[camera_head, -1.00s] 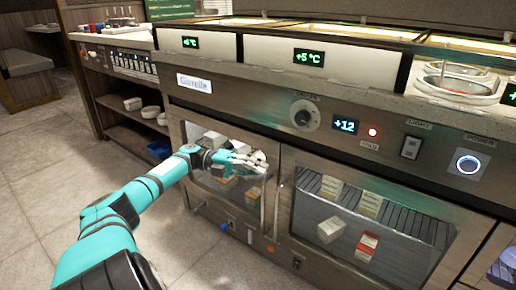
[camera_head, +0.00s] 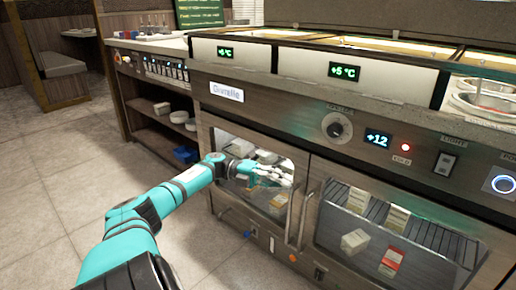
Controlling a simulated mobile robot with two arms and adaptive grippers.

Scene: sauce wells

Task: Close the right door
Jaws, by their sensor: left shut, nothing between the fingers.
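The refrigerated counter has a left glass door (camera_head: 229,133) in a steel frame and a wider glass door (camera_head: 357,256) to its right. Both look flush with the front or nearly so; I cannot tell whether either is slightly ajar. My left gripper (camera_head: 286,178) is shut and empty, in front of the left door's glass near its upper right part. I cannot tell whether it touches the glass. The gripper and forearm hide part of that door. My right gripper is not in view.
Several food boxes (camera_head: 354,240) lie behind the glass on wire shelves. A control panel with a knob (camera_head: 336,128) and a lit button (camera_head: 503,184) runs above the doors. Open shelves (camera_head: 155,127) stand at the left. The tiled floor (camera_head: 60,190) at the left is clear.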

